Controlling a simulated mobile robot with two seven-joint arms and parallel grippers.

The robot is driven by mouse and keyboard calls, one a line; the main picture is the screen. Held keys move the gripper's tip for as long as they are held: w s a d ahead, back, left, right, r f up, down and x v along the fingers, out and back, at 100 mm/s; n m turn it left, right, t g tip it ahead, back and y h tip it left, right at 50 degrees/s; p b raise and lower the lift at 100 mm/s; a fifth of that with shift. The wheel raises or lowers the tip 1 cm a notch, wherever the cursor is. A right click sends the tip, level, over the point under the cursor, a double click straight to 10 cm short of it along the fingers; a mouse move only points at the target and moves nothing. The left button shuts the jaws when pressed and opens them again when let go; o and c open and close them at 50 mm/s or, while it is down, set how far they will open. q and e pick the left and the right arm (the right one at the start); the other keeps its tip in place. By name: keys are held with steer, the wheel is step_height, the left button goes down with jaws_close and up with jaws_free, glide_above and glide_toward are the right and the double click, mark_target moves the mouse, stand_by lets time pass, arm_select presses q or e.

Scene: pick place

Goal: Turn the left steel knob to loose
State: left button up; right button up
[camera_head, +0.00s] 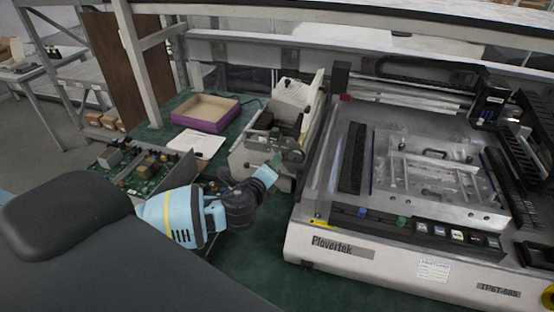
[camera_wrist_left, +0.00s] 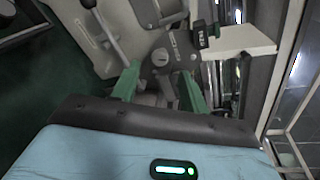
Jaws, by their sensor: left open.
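My left gripper (camera_head: 278,163) has green fingers and is at the front of a grey-white feeder-like unit (camera_head: 293,96). In the left wrist view the gripper (camera_wrist_left: 159,70) is open, its two fingers spread in front of a steel bracket. A small round steel knob-like part (camera_wrist_left: 160,57) shows between the fingertips, on that bracket. A rounded grey part (camera_wrist_left: 150,86) lies lower between the fingers. I cannot tell whether the fingers touch either part. The knob's loose or tight setting is not readable. My right gripper is in neither view.
A large white Plovertek machine (camera_head: 345,250) stands to the right of the gripper. A purple-sided box (camera_head: 205,124), a paper sheet (camera_head: 196,143) and a green circuit board (camera_head: 150,172) lie on the green bench (camera_head: 240,262). A lever (camera_wrist_left: 106,30) rises beside the bracket.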

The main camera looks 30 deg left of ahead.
arm_select(q)
steer(key=shift+x, duration=2.7)
jaws_close()
